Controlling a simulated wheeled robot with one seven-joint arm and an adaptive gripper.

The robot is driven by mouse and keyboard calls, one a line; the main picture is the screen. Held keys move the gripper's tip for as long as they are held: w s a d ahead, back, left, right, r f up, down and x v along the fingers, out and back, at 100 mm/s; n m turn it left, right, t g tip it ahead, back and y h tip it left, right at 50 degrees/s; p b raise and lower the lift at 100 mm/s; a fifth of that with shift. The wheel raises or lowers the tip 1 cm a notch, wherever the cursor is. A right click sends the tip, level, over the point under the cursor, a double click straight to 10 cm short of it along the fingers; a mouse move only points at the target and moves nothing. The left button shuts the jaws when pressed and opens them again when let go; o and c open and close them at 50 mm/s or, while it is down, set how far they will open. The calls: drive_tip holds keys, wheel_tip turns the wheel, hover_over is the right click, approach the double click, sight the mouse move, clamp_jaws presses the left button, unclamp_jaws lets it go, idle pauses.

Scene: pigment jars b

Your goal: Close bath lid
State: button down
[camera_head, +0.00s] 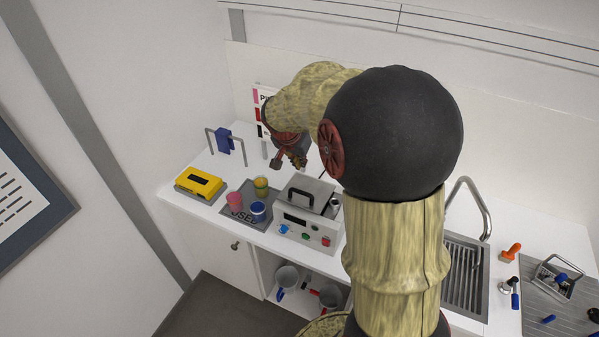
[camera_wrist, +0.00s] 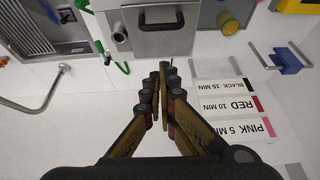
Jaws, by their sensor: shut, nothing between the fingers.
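The bath (camera_head: 305,228) is a pale box with coloured knobs on its front, standing on the white counter. Its grey lid (camera_head: 318,188) has a black handle (camera_head: 302,191) and lies over the top; I cannot tell whether it is fully down. In the wrist view the lid (camera_wrist: 150,45) shows as a grey plate just beyond my fingertips, with its dark handle (camera_wrist: 160,26). My gripper (camera_head: 298,163) is behind the bath at its back left. In the wrist view its fingers (camera_wrist: 163,68) are together and empty, close to the lid's edge.
A yellow timer-like box (camera_head: 200,182) and a blue item on a rail (camera_head: 223,140) are farther left. A sign (camera_wrist: 228,105) stands behind. A sink (camera_head: 465,275) is at right.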

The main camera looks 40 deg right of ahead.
drive_tip(key=p, duration=0.2)
hover_over(302, 192)
drive_tip(key=d, duration=0.2)
wheel_tip(302, 192, down, 9)
drive_tip(key=f, duration=0.1)
drive_tip(key=a+f, duration=0.1)
drive_tip(key=shift+w+f, duration=0.2)
drive_tip(key=shift+f, duration=0.6)
drive_tip(key=shift+a+b, duration=0.1)
drive_tip(key=shift+b, duration=0.2)
drive_tip(key=shift+f+b, duration=0.25)
drive_tip(key=shift+b, duration=0.1)
drive_tip(key=f+b, duration=0.1)
drive_tip(key=b, duration=0.2)
drive_tip(key=a+f+b, duration=0.1)
drive_tip(key=b, duration=0.1)
drive_tip(key=shift+s+a+b, duration=0.2)
drive_tip(key=shift+s+b, duration=0.1)
drive_tip(key=shift+b, duration=0.1)
drive_tip(key=shift+r, duration=0.15)
